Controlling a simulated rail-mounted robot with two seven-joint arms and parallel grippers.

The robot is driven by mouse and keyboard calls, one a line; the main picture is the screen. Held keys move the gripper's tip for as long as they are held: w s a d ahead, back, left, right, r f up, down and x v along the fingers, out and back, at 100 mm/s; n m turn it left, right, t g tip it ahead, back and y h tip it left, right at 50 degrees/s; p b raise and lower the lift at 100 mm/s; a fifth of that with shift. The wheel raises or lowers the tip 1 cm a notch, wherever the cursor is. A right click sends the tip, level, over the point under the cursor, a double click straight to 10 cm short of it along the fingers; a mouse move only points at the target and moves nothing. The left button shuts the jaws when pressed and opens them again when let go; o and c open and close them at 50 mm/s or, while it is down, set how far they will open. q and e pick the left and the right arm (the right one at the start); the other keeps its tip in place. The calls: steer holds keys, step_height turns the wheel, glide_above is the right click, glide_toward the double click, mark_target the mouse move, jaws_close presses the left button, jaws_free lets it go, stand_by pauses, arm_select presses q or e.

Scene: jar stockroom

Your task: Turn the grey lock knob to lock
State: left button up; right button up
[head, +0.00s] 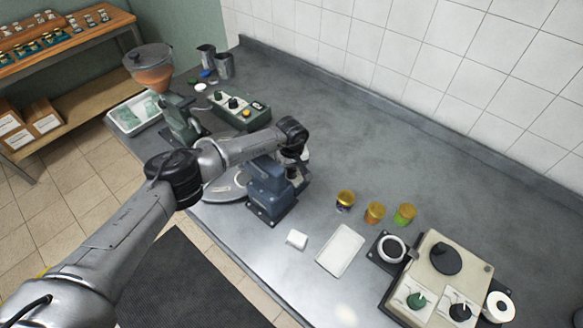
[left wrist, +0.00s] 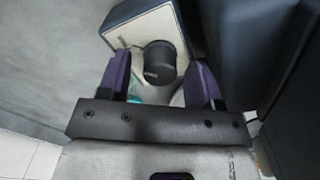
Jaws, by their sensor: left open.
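The lock knob (left wrist: 160,58) is a dark grey round knob on a cream panel (left wrist: 130,32) in the left wrist view. My left gripper (left wrist: 160,78) is open, with one purple-padded finger on each side of the knob. I cannot tell whether the fingers touch it. In the head view my left gripper (head: 294,160) points down beside a blue-grey machine (head: 268,192), and the wrist largely hides the knob. My right gripper does not show.
A green control box (head: 238,108) and a hopper grinder (head: 152,70) stand farther back left. Several jars (head: 375,212), a white tray (head: 341,250) and a cream knobbed unit (head: 440,275) stand to the right. The counter (head: 400,150) behind the jars is clear.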

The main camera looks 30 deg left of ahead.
arm_select(q)
steer(key=shift+f, duration=0.1)
steer(key=shift+c, duration=0.6)
steer(key=c, duration=0.8)
